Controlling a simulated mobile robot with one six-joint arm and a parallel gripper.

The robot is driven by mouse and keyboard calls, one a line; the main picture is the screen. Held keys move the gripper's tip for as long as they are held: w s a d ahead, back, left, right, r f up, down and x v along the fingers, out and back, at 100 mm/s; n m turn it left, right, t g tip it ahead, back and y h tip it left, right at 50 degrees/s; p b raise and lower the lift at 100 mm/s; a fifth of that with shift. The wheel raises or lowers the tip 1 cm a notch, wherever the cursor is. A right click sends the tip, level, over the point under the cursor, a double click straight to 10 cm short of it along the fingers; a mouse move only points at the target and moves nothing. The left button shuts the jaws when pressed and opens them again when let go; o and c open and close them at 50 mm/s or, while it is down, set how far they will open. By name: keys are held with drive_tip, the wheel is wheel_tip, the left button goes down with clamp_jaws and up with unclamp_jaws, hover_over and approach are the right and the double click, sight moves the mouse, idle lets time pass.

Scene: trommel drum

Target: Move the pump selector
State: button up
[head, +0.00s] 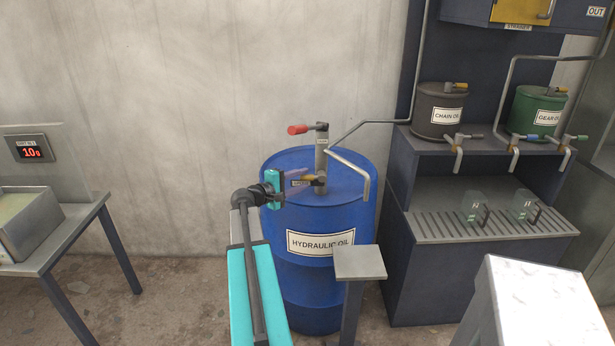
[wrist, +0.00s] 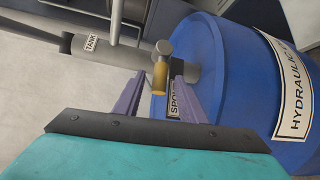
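The pump (head: 321,160) stands upright on top of the blue hydraulic oil drum (head: 290,225). Its selector, a short lever with a yellow grip (head: 309,178), sits low on the pump body and points left toward my gripper. In the wrist view the yellow grip (wrist: 160,76) shows between my fingertips, beside the SPOUT label (wrist: 175,102); the TANK label (wrist: 90,43) is farther up the pump body. My gripper (head: 298,176) has purple fingers and is open, with a gap on each side of the grip. In the wrist view the fingers (wrist: 157,92) do not visibly touch it.
A red-tipped pump handle (head: 298,129) sticks out above my gripper. A bent spout pipe (head: 352,165) hangs to the right. A grey stand (head: 359,262) is in front of the drum. A dispensing bench (head: 430,228) is at right, a scale table (head: 70,235) at left.

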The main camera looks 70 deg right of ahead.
sight(304, 179)
drive_tip(key=shift+p+x, duration=0.3)
drive_tip(key=shift+x, duration=1.35)
clamp_jaws()
